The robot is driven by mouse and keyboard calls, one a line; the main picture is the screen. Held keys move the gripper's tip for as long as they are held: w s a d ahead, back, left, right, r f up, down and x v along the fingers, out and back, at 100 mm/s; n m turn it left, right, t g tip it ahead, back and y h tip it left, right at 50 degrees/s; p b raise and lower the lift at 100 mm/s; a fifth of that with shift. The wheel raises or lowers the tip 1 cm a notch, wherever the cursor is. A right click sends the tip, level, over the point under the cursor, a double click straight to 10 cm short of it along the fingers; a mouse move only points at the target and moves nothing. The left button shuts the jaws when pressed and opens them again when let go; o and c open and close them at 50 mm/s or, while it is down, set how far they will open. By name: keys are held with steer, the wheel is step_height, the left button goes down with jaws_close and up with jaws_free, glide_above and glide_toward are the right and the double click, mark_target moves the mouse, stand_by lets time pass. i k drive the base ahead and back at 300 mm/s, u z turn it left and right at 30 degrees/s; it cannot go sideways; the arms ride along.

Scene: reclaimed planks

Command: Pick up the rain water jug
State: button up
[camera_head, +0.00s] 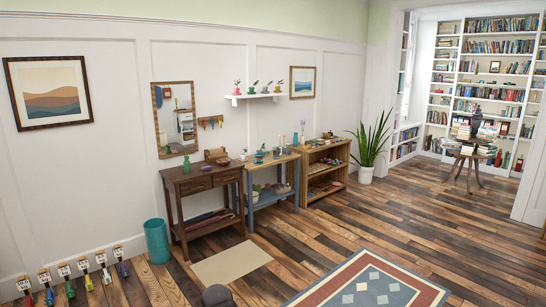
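I cannot make out for sure which thing is the rain water jug. A small green bottle-like vessel (187,165) stands upright on the left part of the dark brown table (202,181). Small vessels and plants, too small to tell apart, stand on the blue-grey table (268,163) and on the wooden shelf unit (322,149). A tall teal cylinder, open at the top, (157,243) stands on the floor left of the brown table. My gripper is not in view. A dark rounded shape (217,296) is cut off at the bottom edge; I cannot tell what it is.
A beige mat (231,262) and a patterned rug (368,285) lie on the plank floor. Several small colourful items (65,279) line the left wall. A potted plant (369,150) stands right of the shelf unit. Open floor lies at the right.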

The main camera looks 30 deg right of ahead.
mark_target(276, 155)
steer(key=z, duration=0.25)
steer(key=i, duration=0.65)
steer(key=z, duration=0.6)
steer(key=i, duration=0.95)
steer(key=z, duration=0.6)
steer(key=i, duration=0.9)
steer(key=z, duration=0.3)
steer(key=i, duration=2.6)
steer(key=u, duration=0.4)
steer(key=i, duration=0.95)
steer(key=u, duration=0.3)
